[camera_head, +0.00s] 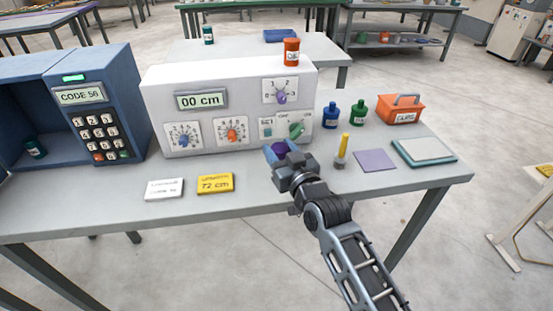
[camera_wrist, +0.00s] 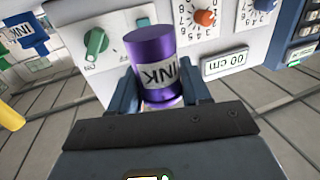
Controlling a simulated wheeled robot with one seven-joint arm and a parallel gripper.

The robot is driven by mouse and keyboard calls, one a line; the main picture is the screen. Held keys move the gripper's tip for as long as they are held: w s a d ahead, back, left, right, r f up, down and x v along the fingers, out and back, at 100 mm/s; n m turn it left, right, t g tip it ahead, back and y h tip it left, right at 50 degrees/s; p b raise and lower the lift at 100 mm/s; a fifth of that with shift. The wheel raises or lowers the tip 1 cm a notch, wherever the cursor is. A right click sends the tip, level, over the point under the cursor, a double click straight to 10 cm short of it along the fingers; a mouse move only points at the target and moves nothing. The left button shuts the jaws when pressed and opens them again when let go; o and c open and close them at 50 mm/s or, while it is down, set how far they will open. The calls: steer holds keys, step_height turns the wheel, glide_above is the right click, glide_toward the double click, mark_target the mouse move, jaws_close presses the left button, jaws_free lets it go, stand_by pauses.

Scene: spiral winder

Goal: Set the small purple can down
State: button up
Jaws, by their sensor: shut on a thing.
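My gripper (camera_head: 281,152) is shut on the small purple can, in front of the lower right part of the white machine. In the wrist view the purple can (camera_wrist: 152,60) stands between the two fingers of my gripper (camera_wrist: 160,100), with a white label reading INK upside down. In the head view only a bit of the can's purple top (camera_head: 280,148) shows between the fingers. Whether the can's base touches the table is hidden. A flat purple square (camera_head: 375,160) lies on the table to the right of my gripper.
The white machine (camera_head: 215,140) with dials stands behind my gripper. A yellow-topped peg (camera_head: 342,150), a blue bottle (camera_head: 330,115), a green bottle (camera_head: 357,112) and an orange box (camera_head: 400,110) are to the right. Two cards lie front left. A pale tray (camera_head: 425,151) is at the right.

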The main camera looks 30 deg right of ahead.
steer(key=shift+w+a+f, duration=0.25)
steer(key=shift+a+f, duration=0.05)
steer(key=shift+f, duration=0.15)
steer(key=shift+f+b, duration=0.8)
steer(key=shift+f, duration=0.95)
steer(key=shift+f, duration=0.15)
steer(key=o, duration=1.1)
steer(key=shift+s+r, duration=0.1)
steer(key=shift+r, duration=0.15)
steer(key=s, duration=1.1)
steer(key=shift+s+a+b, duration=0.25)
steer(key=shift+s+b, duration=0.15)
